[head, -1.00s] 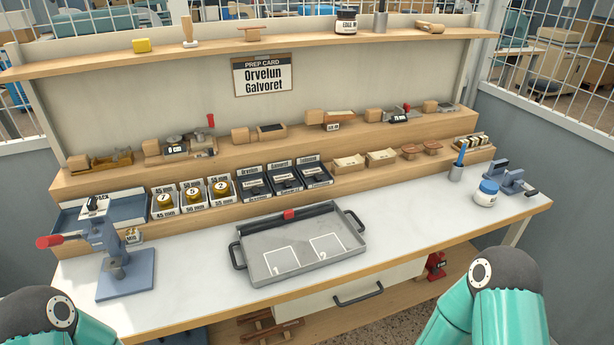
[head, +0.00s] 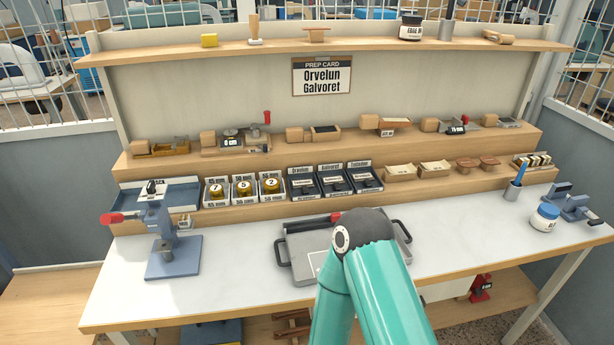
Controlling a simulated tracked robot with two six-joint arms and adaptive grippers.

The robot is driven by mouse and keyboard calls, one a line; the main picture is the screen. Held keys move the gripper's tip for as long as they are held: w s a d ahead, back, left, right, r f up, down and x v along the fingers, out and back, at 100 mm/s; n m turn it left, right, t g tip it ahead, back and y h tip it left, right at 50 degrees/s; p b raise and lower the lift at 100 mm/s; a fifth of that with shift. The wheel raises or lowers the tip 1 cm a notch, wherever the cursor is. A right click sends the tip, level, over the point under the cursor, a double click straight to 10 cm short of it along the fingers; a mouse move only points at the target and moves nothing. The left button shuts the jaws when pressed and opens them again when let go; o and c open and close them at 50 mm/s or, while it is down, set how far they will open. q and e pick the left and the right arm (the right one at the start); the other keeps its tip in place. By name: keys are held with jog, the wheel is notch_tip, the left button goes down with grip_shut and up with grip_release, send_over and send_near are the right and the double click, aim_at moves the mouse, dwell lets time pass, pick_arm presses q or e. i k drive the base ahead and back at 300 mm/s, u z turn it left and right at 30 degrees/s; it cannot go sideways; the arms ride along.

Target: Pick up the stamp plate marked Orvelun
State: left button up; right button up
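The stamp plate marked Orvelun (head: 304,184) is a dark piece in the leftmost of three black boxes on the lower wooden step, under a white label reading Orvelun. The middle box (head: 334,193) is labelled Galvoret. The third box (head: 366,189) has a label too small to read surely. A prep card (head: 322,77) on the back board reads Orvelun, Galvoret. One teal arm of mine, seemingly the right, rises from the bottom centre with its dark joint in front of the tray. Neither gripper shows in the view.
A grey metal tray (head: 296,262) lies mid-bench, partly hidden by my arm. A blue press with a red handle (head: 160,240) stands at left. White boxes with gold discs (head: 217,193) sit left of the plates. A blue-lidded jar (head: 544,217) stands at right. Bench is clear between press and tray.

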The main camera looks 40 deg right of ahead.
aim_at(366, 178)
jog(key=u, duration=0.45)
jog(key=k, duration=1.45)
jog(key=z, duration=0.75)
jog(key=i, duration=1)
jog(key=z, duration=0.05)
